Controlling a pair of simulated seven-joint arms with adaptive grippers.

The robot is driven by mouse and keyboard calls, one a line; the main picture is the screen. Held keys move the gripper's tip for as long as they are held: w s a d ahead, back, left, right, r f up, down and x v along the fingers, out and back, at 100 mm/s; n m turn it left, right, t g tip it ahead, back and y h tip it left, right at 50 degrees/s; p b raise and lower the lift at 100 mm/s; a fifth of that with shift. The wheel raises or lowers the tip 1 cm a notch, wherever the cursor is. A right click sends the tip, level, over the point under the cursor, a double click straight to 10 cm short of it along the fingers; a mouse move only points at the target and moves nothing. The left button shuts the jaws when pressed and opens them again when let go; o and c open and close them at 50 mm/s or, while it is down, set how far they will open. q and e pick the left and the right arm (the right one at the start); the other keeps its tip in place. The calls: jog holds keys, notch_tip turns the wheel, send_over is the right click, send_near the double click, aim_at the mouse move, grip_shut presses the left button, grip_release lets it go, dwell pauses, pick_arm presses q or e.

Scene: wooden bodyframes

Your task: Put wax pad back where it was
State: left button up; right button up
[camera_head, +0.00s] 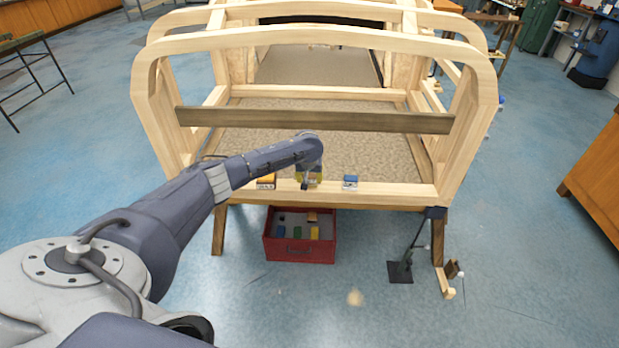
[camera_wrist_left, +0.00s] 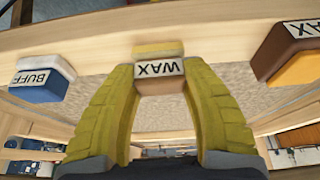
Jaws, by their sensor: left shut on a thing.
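The wax pad (camera_wrist_left: 160,86) is a brown block with a white "WAX" label and a yellowish layer. In the left wrist view it sits between the yellow fingers of my left gripper (camera_wrist_left: 160,88), which is shut on it. In the head view my left gripper (camera_head: 308,181) is at the front rail of the wooden frame, and the pad is mostly hidden by it. The pad is at the rail; I cannot tell whether it touches it. My right gripper is not in view.
On the rail, a blue and white "BUFF" pad (camera_head: 350,183) lies right of the gripper and a brown and orange pad (camera_head: 266,182) lies left. A red box (camera_head: 300,254) holding several coloured blocks stands below. A wooden crossbar (camera_head: 315,120) spans the frame above.

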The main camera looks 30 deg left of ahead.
pick_arm(q)
jog(key=shift+f, duration=0.1)
jog(key=o, duration=1.1)
jog(key=shift+c, duration=0.2)
